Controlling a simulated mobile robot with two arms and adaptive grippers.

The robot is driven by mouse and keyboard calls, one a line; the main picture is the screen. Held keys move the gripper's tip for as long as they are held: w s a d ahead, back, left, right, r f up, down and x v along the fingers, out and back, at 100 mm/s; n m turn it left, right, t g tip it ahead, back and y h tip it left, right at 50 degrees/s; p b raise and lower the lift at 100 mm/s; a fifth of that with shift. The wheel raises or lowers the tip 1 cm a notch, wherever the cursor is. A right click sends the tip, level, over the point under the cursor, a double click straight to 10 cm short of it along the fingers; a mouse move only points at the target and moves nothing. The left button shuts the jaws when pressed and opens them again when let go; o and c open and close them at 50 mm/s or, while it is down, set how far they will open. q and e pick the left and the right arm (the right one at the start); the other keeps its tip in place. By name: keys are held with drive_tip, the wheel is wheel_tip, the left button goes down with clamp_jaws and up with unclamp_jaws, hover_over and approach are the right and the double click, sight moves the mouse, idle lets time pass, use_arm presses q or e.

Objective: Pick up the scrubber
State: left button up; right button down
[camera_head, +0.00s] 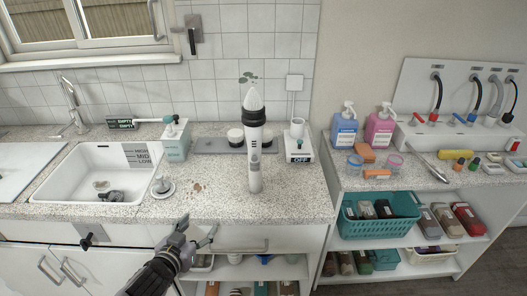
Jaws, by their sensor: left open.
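The scrubber (254,150) looks to be the tall white handheld tool with a dark collar and a pale cone-shaped head. It stands upright in the middle of the speckled countertop (215,207). My left gripper (198,231) is at the counter's front edge, lower left of the scrubber. Its fingers are spread apart with nothing between them, and it is clear of the scrubber. My right gripper is not in view.
A white sink (62,190) and a drain plug (162,188) lie to the left. Right shelves hold bottles and a teal basket (372,229). The counter before the scrubber is clear.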

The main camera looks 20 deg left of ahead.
use_arm(q)
drive_tip(key=w+r+m+t+h, duration=0.2)
drive_tip(key=w+r+t+h, duration=0.15)
drive_tip(key=r, duration=0.45)
drive_tip(key=m+h, duration=0.4)
drive_tip(key=h, duration=0.2)
approach(249, 140)
drive_tip(key=p+x, duration=0.5)
drive_tip(key=x, duration=0.6)
drive_tip(key=shift+w+d+r+p, duration=0.15)
drive_tip(key=shift+w+p, duration=0.15)
drive_tip(key=shift+p, duration=0.1)
drive_tip(key=shift+w+d+g, duration=0.1)
drive_tip(key=shift+w+g, duration=0.1)
drive_tip(key=shift+g, duration=0.05)
drive_tip(key=shift+s, duration=0.1)
drive_tip(key=shift+c, duration=0.5)
